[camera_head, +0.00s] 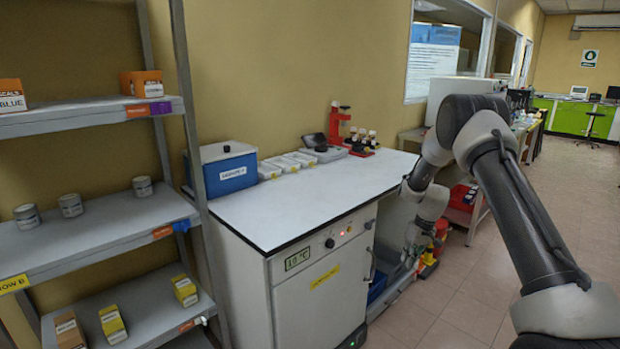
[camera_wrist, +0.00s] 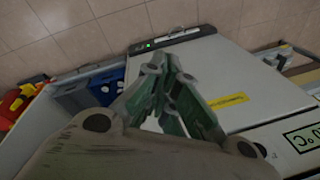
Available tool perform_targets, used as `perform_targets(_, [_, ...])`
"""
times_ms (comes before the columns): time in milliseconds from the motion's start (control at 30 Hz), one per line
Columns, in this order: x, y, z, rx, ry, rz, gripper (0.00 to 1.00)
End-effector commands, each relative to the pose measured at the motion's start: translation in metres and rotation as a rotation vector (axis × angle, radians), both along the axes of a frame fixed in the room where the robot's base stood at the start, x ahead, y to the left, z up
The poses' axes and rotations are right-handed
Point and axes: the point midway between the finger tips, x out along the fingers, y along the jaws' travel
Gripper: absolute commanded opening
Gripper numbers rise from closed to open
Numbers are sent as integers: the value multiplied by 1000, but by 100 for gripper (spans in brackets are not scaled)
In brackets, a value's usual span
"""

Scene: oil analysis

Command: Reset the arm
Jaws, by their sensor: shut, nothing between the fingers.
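My arm reaches forward on the right side of the head view, bent at the elbow, with its far end hanging down beside the cabinet front. My gripper (camera_wrist: 166,66) fills the middle of the wrist view, its fingertips together and nothing between them. In the head view the gripper is small near the cabinet's right side (camera_head: 410,256). The white cabinet (camera_head: 307,303) with a temperature display and a yellow label is close behind it. I cannot tell from these views whether the gripper touches anything.
A white bench top (camera_head: 310,205) holds a blue box (camera_head: 222,170), several small trays and a red device (camera_head: 340,125). Shelves (camera_head: 90,233) with cans and boxes stand at left. Blue bins (camera_wrist: 85,93) and red-yellow items (camera_wrist: 18,103) lie low near the gripper.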

Motion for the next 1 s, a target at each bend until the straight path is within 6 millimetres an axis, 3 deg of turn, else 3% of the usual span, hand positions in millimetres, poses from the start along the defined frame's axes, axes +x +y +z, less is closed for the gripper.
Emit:
perform_targets(33, [-17, 0, 20, -4, 28, -23, 0])
perform_targets(267, [-96, -2, 107, -39, 131, -120, 0])
perform_targets(400, [-155, -4, 173, -70, 157, -173, 0])
perform_targets(600, [-246, -7, 251, -116, 143, -229, 0])
perform_targets(800, [-333, -10, 302, -150, 73, -256, 0])
perform_targets(1000, [-402, -13, 329, -165, -62, -246, 0])
